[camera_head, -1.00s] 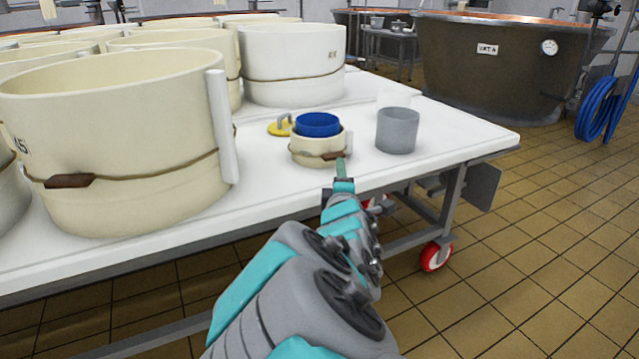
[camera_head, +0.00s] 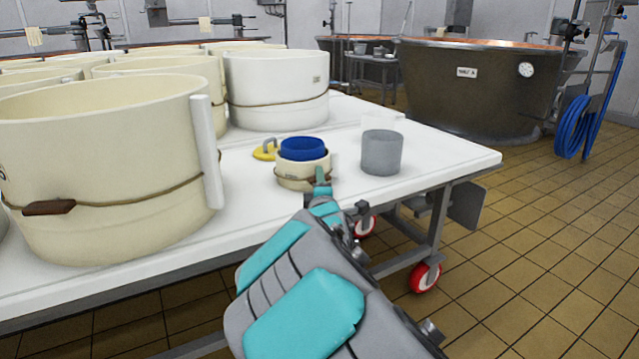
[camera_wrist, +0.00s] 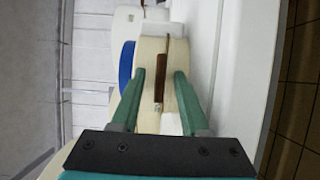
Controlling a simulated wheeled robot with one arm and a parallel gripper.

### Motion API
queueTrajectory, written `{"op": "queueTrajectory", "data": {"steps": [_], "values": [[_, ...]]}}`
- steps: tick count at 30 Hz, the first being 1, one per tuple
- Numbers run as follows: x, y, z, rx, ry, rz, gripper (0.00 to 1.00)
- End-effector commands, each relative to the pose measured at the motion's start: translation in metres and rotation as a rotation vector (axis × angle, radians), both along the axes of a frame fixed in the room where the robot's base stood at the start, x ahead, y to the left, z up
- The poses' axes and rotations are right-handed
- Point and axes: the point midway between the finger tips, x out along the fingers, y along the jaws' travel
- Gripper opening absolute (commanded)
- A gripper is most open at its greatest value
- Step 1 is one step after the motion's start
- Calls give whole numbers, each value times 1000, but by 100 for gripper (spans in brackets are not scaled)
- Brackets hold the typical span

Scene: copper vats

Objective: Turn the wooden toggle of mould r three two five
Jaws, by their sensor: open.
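A small cream mould (camera_head: 291,178) stands near the table's front edge with a blue insert (camera_head: 303,148) in its top. A cord runs around it. Its brown wooden toggle (camera_wrist: 160,82) shows in the wrist view, lying between my open fingers, with no clear contact. In the head view my gripper (camera_head: 321,180) is at the small mould's front right side and covers the toggle area. A large cream mould (camera_head: 120,150) at the left has its own wooden toggle (camera_head: 49,207). I cannot read the number r three two five on any mould.
A grey cup (camera_head: 381,154) stands close right of the small mould. A yellow disc with a grey handle (camera_head: 265,152) lies behind it. More large moulds (camera_head: 278,85) fill the table's back left. The white table's (camera_head: 450,150) right end is clear. A copper vat (camera_head: 480,90) stands beyond.

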Motion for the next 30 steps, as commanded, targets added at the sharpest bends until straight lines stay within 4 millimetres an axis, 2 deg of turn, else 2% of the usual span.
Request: {"op": "queueTrajectory", "data": {"steps": [5,17,30], "values": [[0,0,0,0,1,0,45],[0,0,0,0,1,0,1],[0,0,0,0,1,0,0]]}}
